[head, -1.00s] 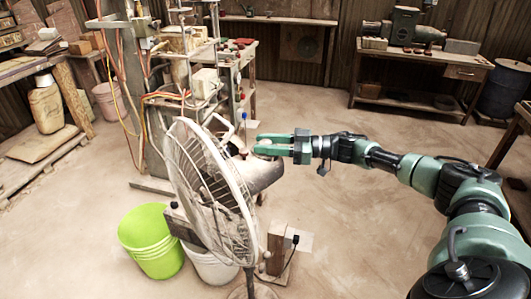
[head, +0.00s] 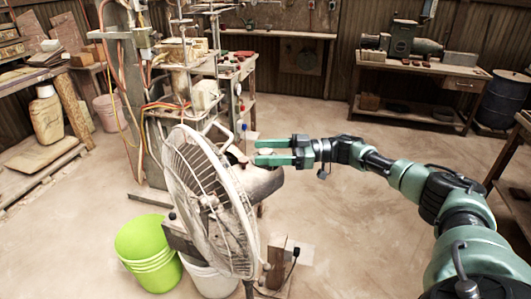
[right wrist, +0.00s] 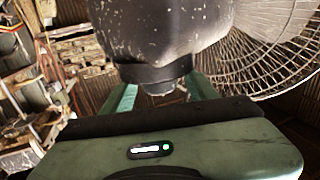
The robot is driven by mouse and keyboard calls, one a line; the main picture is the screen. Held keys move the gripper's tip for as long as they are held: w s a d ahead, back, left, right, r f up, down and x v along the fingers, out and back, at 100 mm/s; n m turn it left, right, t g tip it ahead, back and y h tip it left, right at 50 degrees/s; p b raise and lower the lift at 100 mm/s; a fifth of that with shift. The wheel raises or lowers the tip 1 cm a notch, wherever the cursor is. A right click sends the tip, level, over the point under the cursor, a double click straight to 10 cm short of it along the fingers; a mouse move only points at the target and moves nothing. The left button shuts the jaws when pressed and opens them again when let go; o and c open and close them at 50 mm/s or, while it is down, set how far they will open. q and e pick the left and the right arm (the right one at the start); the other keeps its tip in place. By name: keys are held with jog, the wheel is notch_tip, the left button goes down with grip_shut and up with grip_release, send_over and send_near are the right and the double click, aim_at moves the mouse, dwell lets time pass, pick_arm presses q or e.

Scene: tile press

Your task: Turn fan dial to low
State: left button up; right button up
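A dusty pedestal fan (head: 205,200) with a wire cage stands in the middle of the head view, its motor housing (head: 262,182) on the right side. My right gripper (head: 257,151) is open, its two green fingers pointing left just above the housing in the picture. In the right wrist view, the dark speckled housing (right wrist: 165,30) hangs over the gripper (right wrist: 160,100). A narrow collar with a small knob-like end (right wrist: 158,86) shows between the spread fingers; I cannot tell whether they touch it. No dial markings are readable. My left gripper is not in view.
A lime green bucket (head: 148,250) and a white bucket (head: 205,280) stand by the fan's base. A wooden block (head: 277,262) stands to its right. A press frame with hoses (head: 150,100) is behind. Open floor (head: 330,220) lies to the right.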

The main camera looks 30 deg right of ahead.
jog(key=shift+f, duration=0.1)
jog(key=shift+s+d, duration=0.2)
jog(key=shift+d, duration=0.1)
jog(key=b+v, duration=0.2)
jog(key=v, duration=0.5)
dwell(0.4)
